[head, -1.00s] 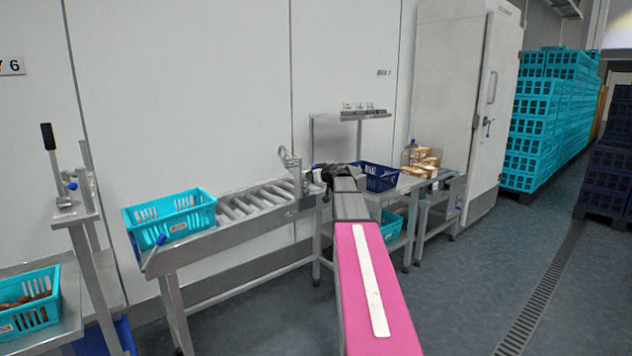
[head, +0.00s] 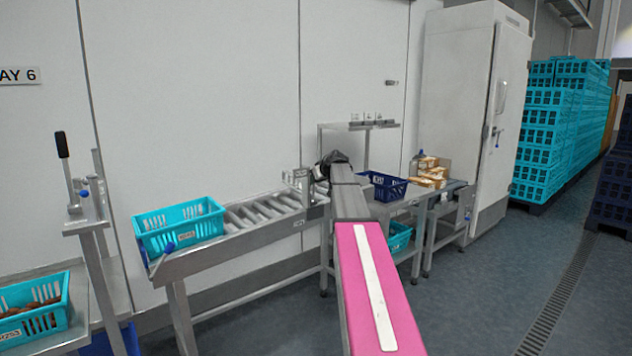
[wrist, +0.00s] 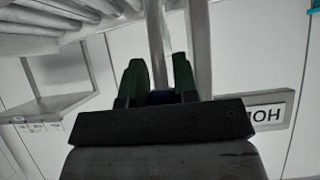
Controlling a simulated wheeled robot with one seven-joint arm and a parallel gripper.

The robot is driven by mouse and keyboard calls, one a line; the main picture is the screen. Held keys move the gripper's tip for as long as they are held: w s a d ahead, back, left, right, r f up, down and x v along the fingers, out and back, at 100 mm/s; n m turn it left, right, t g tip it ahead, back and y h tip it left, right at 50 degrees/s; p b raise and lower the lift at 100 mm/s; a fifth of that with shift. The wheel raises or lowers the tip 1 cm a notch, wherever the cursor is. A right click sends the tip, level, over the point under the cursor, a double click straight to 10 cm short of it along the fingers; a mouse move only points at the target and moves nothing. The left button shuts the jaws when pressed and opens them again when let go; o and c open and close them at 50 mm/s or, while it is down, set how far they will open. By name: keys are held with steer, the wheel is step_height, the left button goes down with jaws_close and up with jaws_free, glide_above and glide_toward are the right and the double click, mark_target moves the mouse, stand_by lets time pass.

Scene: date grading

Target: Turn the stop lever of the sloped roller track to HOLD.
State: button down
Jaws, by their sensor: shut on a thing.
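The sloped roller track (head: 215,258) runs up from lower left to the right in the head view. My gripper (head: 333,163) is at its upper right end, beside a small upright bracket. Its fingers are hidden there. A HOLD sign (wrist: 268,113), upside down and partly covered, is right of the gripper.
A teal crate (head: 141,237) stands on the track's lower end, with a blue-knobbed handle (head: 168,247) in front of it. A dark blue crate (head: 376,195) is on the table right of my arm. A shelf (wrist: 50,107) shows in the wrist view.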

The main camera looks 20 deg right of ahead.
steer(key=c, duration=1.1)
jaws_free()
steer(key=shift+f, duration=0.1)
